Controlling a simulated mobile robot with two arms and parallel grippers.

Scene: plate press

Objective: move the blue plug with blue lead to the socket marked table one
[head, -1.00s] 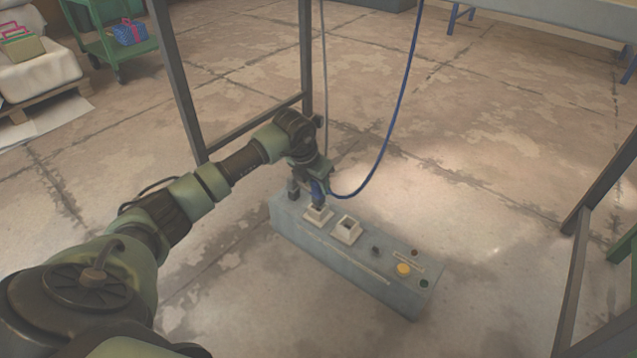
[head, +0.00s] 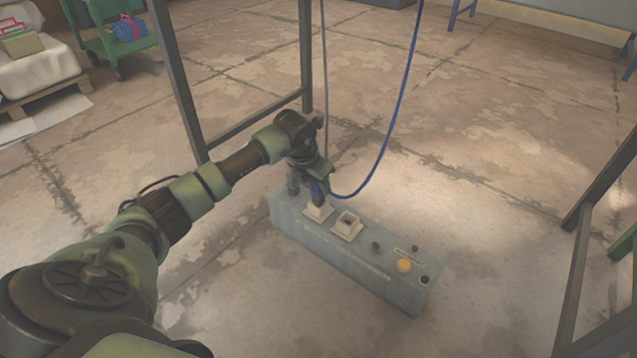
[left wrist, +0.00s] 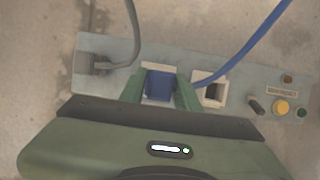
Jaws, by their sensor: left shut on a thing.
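My left gripper (head: 318,184) is shut on the blue plug (head: 317,193), pointing down over the pale-rimmed socket (head: 318,212) left of the open one. In the left wrist view the blue plug (left wrist: 159,86) sits between the two green fingers (left wrist: 160,92), with that socket's rim (left wrist: 160,67) behind it. I cannot tell how far the plug is in. The blue lead (head: 392,130) loops down from above to the plug. The neighbouring socket (head: 347,226) is empty. Lettering on the grey box (head: 330,252) is too small to read. My right gripper is out of view.
A grey plug (left wrist: 97,65) with a grey lead (left wrist: 135,25) is at the box's left end. A dark knob (head: 376,246), yellow button (head: 404,266) and red and green buttons are at its right. Dark frame posts (head: 178,80) stand behind; the floor around is clear.

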